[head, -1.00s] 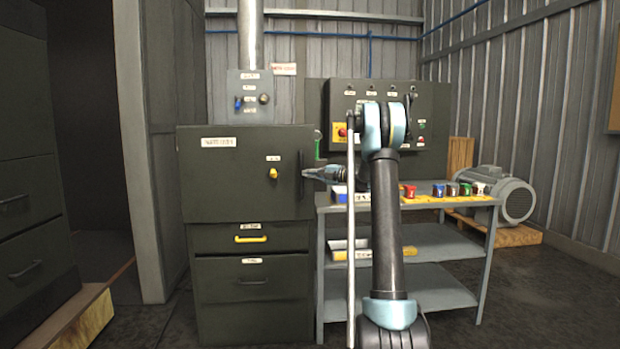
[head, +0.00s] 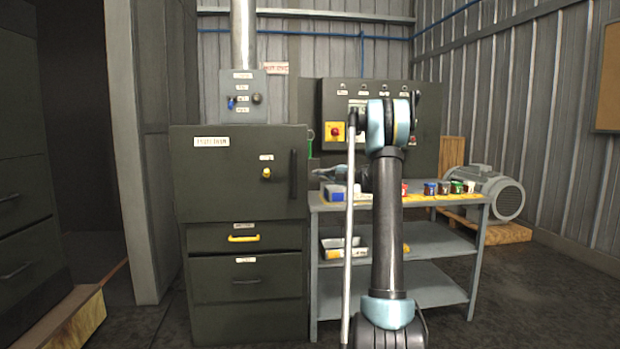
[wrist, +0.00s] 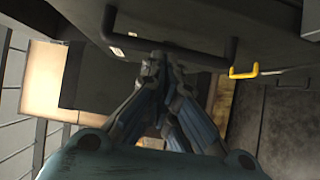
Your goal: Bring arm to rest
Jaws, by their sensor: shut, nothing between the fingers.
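My gripper (head: 318,172) is shut and empty. In the head view it points left, just right of the dark cabinet's upper door (head: 230,180) and its vertical black handle (head: 293,174). In the wrist view the closed fingers (wrist: 152,68) lie in front of that black handle (wrist: 175,52); I cannot tell whether they touch it. My arm (head: 388,225) stands upright in front of the shelf table, with its upper part folded toward the cabinet. The upper door appears closed.
The grey shelf table (head: 425,255) stands right of the cabinet, with several small coloured items on top. A control panel (head: 420,130) is behind it. A grey motor (head: 497,192) sits on a pallet at right. The floor at front right (head: 530,300) is clear.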

